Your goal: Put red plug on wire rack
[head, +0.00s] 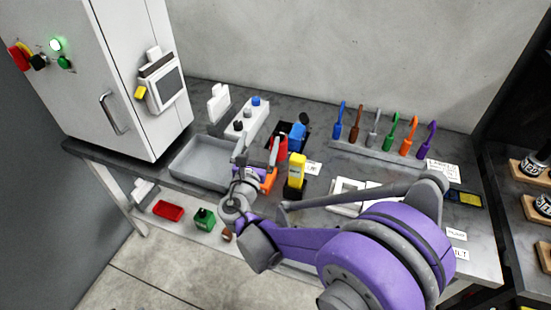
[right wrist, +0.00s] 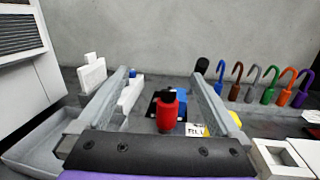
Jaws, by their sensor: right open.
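The red plug (right wrist: 167,115) appears as a red cylinder with a black top on the workbench. In the right wrist view it is framed between the open fingers of my right gripper (right wrist: 160,78), farther off, and nothing is held. In the head view the red plug (head: 281,149) is just beyond the right gripper (head: 258,160) and partly hidden by it. I cannot tell whether a finger touches it. No wire rack is clearly recognizable; a grey rail (head: 375,154) at the back carries several coloured hooked pieces. My left gripper is not in view.
A yellow and black piece (head: 297,172) stands right of the gripper. A grey tray (head: 181,175) lies left, beside a white block with knobs (head: 245,121). White frames (head: 347,195) lie right. A red tray (head: 168,210) and green box (head: 204,219) are on the lower shelf.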

